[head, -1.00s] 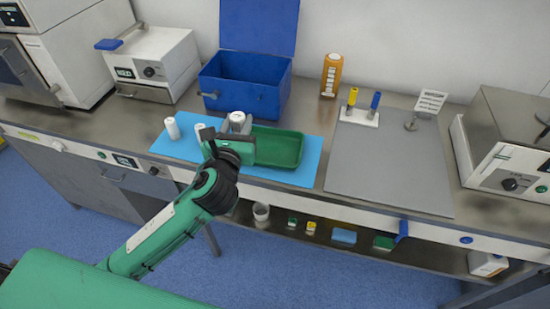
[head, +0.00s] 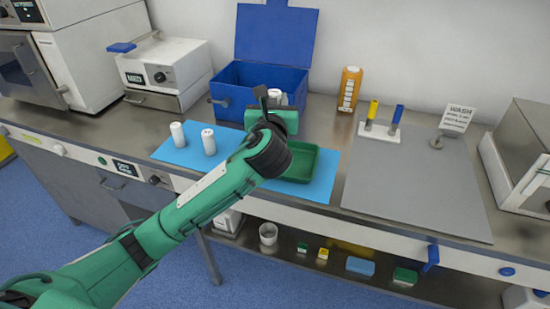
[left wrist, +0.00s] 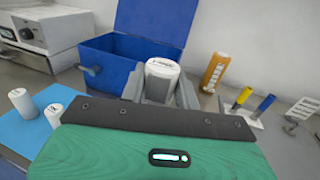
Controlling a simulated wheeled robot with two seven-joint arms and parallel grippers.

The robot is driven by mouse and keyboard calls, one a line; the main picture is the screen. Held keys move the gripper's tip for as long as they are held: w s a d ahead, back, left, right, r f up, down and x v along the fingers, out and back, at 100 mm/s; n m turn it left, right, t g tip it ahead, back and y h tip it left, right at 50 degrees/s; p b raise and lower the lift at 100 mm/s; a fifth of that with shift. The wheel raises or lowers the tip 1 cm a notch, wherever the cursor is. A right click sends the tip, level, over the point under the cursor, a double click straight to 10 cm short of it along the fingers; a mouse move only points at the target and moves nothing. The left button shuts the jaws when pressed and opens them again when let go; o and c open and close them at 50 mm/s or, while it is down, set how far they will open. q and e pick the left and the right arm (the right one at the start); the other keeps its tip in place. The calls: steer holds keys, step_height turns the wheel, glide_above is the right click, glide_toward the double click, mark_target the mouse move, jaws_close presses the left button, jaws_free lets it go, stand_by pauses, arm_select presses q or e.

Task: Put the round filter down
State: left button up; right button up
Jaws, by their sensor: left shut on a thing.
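My left gripper (left wrist: 162,88) is shut on a white cylinder with dark print on its top, which I take to be the round filter (left wrist: 161,68). It stands about upright between the two grey fingers. In the head view, my left gripper (head: 277,98) is in front of the blue box (head: 238,92), behind the green tray (head: 308,163). The arm hides much of the tray and most of the filter. I cannot tell whether the filter touches anything below. My right gripper is not in view.
Two white containers (head: 178,135) (head: 208,142) stand on the blue mat (head: 172,155) to the left. The blue box's lid is open. An orange bottle (head: 349,89) stands at the back. A rack with yellow and blue handles (head: 380,131) borders the mostly clear grey mat (head: 410,185).

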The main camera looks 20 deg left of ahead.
arm_select(q)
step_height(320, 180, down, 16)
steer(key=shift+f+b, duration=0.1)
steer(key=shift+b, duration=0.35)
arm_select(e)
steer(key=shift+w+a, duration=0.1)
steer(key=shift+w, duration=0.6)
arm_select(q)
steer(key=shift+f, duration=0.1)
steer(key=o, duration=1)
steer(key=shift+c, duration=0.2)
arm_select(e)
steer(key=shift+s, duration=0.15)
